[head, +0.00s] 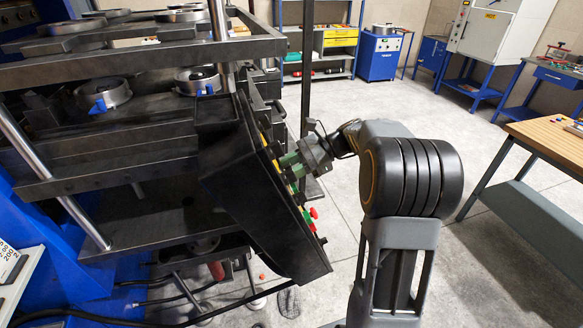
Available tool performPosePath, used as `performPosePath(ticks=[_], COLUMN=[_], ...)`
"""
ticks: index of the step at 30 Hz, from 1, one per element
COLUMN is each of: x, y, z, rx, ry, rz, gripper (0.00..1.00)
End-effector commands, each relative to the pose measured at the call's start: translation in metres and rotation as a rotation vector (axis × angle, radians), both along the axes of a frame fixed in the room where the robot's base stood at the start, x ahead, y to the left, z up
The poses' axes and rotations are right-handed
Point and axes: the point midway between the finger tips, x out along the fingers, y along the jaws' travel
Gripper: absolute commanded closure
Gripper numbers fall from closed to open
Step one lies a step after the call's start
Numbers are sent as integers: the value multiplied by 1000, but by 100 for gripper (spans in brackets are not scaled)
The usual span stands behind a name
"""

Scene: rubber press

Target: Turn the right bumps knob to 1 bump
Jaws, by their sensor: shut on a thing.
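The press's dark control panel (250,195) stands at centre-left, tilted and seen nearly edge-on. Its face points right, towards my arm. Red and green buttons (309,213) stick out from its lower part. My gripper (291,164) is at the upper middle of the panel face, with its greenish fingers up against it. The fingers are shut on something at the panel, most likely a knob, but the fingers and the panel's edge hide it. The knob's scale and its setting cannot be read from this side.
The press frame (150,70) with round moulds (103,94) fills the left. A wooden-topped table (550,143) stands at right. Blue cabinets (379,56) and a shelf unit line the back. The grey floor between them is clear. Hoses lie under the press.

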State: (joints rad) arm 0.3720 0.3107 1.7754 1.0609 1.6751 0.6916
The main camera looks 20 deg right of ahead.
Motion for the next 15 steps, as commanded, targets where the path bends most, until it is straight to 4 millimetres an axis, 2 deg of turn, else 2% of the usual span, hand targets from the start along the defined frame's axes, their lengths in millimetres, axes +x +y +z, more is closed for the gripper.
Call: performPosePath(ticks=[4,5,7,15], x=[0,0,0,0], y=[0,0,0,-1], z=[0,0,0,1], rx=[0,0,0,0], ry=[1,1,1,1], rz=[0,0,0,0], gripper=[94,69,63,63])
